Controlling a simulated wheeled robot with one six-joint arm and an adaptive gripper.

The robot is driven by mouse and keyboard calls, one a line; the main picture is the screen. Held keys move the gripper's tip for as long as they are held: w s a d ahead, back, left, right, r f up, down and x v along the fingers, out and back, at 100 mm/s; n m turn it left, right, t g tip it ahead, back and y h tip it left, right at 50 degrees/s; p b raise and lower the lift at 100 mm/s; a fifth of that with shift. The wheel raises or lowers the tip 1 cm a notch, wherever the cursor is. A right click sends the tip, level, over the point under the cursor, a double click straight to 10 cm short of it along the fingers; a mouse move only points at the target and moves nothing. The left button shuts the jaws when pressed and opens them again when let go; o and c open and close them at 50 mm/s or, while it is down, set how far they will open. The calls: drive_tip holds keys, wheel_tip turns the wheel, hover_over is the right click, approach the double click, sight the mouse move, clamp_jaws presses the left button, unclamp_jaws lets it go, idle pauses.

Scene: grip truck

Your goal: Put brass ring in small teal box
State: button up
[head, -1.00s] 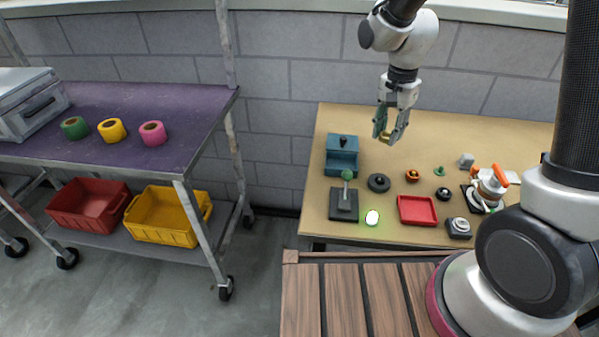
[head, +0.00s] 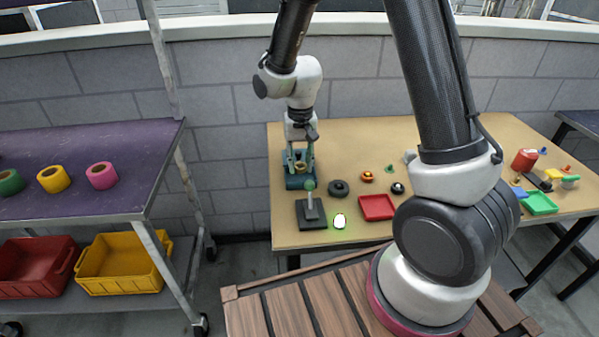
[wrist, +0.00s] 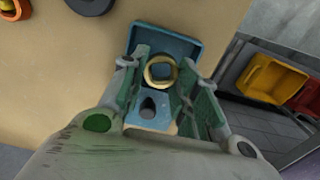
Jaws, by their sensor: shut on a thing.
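The brass ring (wrist: 147,73) is between the fingers of my gripper (wrist: 162,82), which is shut on it. In the head view the ring (head: 300,168) shows small between the fingertips of my gripper (head: 301,161). The small teal box (head: 299,184) stands at the left back of the wooden table, right under or behind the gripper. In the wrist view the teal box (wrist: 182,35) lies behind the ring, with a dark knob (wrist: 148,106) on its nearer part. The height of the ring above the box is hard to tell. The fingers hide the box's sides.
A dark ring (head: 338,188), an orange piece (head: 367,176) and a red tray (head: 376,207) lie to the right. A purple-topped cart (head: 120,150) stands left, across a gap.

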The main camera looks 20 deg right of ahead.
sight(300, 179)
drive_tip(key=shift+f, duration=1.9)
drive_tip(key=o, duration=0.7)
drive_tip(key=shift+f, duration=0.1)
drive_tip(key=shift+o, duration=0.2)
drive_tip(key=s+d+r+t, duration=0.1)
drive_tip(key=s+d+r, duration=0.1)
drive_tip(key=r, duration=0.8)
drive_tip(key=s+d+r, duration=0.2)
drive_tip(key=d+r, duration=0.1)
drive_tip(key=r, duration=0.6)
drive_tip(key=s+d+r+n+t, duration=0.1)
drive_tip(key=s+d+r, duration=0.4)
drive_tip(key=s, duration=0.4)
drive_tip(key=s+d+r+n+t, duration=0.1)
drive_tip(key=s+d+r, duration=0.3)
drive_tip(key=s, duration=0.5)
drive_tip(key=shift+s+d+r+t, duration=0.25)
drive_tip(key=shift+d+r+t, duration=0.15)
drive_tip(key=shift+t, duration=0.2)
